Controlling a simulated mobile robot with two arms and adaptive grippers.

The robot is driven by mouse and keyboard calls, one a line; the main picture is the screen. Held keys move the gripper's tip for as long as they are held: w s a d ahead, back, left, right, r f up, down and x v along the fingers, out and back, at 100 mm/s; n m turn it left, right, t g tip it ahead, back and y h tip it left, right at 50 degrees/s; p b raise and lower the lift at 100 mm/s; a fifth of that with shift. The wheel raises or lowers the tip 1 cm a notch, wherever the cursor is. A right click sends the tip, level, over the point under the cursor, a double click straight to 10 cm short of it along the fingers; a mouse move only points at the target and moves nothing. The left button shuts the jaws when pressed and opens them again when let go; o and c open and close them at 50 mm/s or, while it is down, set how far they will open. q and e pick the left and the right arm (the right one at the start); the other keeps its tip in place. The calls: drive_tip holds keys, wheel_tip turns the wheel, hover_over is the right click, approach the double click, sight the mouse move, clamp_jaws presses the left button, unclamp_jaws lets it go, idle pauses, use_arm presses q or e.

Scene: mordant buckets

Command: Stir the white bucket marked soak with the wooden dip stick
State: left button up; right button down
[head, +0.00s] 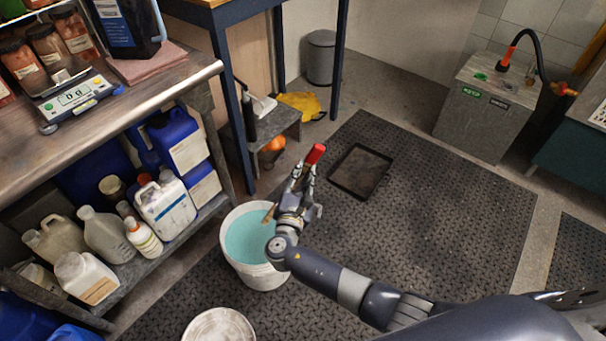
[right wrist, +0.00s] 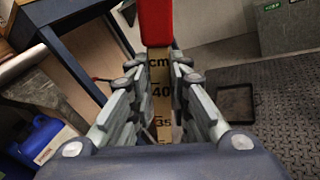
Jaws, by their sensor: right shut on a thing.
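The white bucket (head: 262,277) stands on the dark mat, with turquoise liquid inside. No soak marking can be read on the side I see. My right gripper (head: 300,184) is above the bucket's right rim, shut on the wooden dip stick. The stick's red handle (head: 315,154) sticks up above the fingers, and its wooden lower part (head: 268,214) slants down inside the bucket's rim. I cannot tell how deep its end is in the liquid. In the right wrist view, the stick (right wrist: 160,95) stands between the fingers and shows cm marks. My left gripper is not in view.
A white round lid or second bucket (head: 219,326) is at the bottom edge. A shelf with jugs (head: 165,207) is at left under a bench. A black tray (head: 360,171) lies on the mat (head: 440,215). The mat to the right is clear.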

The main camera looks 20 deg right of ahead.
wheel_tip(320, 180, up, 9)
drive_tip(key=p, duration=0.6)
drive_tip(key=shift+f+p, duration=0.2)
drive_tip(key=shift+p, duration=0.2)
